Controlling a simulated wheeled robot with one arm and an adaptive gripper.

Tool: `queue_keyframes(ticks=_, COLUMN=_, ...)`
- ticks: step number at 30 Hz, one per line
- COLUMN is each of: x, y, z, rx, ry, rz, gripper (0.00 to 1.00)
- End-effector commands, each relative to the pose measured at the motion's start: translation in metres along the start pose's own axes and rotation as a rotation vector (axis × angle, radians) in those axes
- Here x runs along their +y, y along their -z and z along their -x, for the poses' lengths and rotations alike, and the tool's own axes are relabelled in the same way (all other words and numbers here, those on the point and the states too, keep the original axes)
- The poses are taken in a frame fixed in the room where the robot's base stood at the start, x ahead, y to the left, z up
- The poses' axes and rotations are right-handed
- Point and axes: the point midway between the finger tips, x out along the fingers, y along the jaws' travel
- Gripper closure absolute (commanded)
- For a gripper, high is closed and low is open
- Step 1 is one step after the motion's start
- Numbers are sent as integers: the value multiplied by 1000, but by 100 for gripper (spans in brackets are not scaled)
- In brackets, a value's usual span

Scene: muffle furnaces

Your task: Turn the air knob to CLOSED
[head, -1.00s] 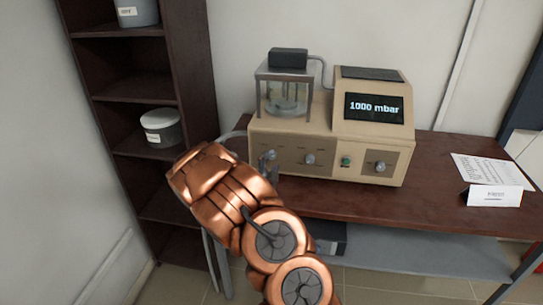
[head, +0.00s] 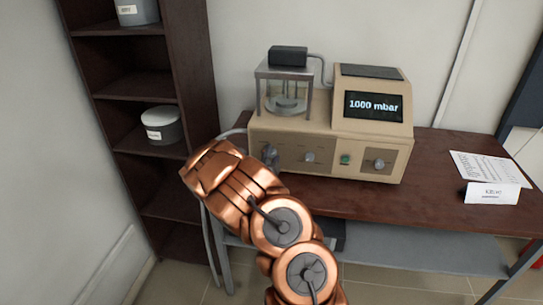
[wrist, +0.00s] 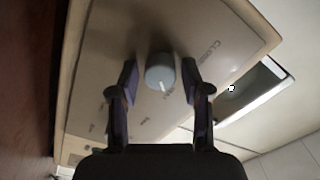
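The air knob, a round pale blue-grey knob (wrist: 160,71) with a white pointer line, stands on the beige front panel in the wrist view. My gripper (wrist: 160,78) is open, with one dark finger on each side of the knob and a narrow gap visible to both. The display (head: 373,107) reads 1000 mbar.
Other knobs (head: 309,157) (head: 379,164) and a green button (head: 345,160) sit further right on the panel. The machine stands on a brown table (head: 430,190) with a paper sheet and a small card at right. A dark shelf (head: 125,98) stands at left.

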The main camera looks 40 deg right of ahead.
Motion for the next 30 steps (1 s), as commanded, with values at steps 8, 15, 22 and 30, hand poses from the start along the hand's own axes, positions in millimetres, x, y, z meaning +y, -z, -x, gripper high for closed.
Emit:
queue_keyframes(ticks=8, x=0, y=0, z=0, rx=0, ry=0, rz=0, gripper=85)
queue_keyframes(ticks=15, x=0, y=0, z=0, rx=0, ry=-1, rz=0, gripper=100)
queue_keyframes(ticks=22, x=3, y=-2, z=0, rx=1, ry=-2, rz=19, gripper=100)
queue_keyframes(ticks=30, x=6, y=-4, z=1, rx=0, ry=-1, rz=102, gripper=100)
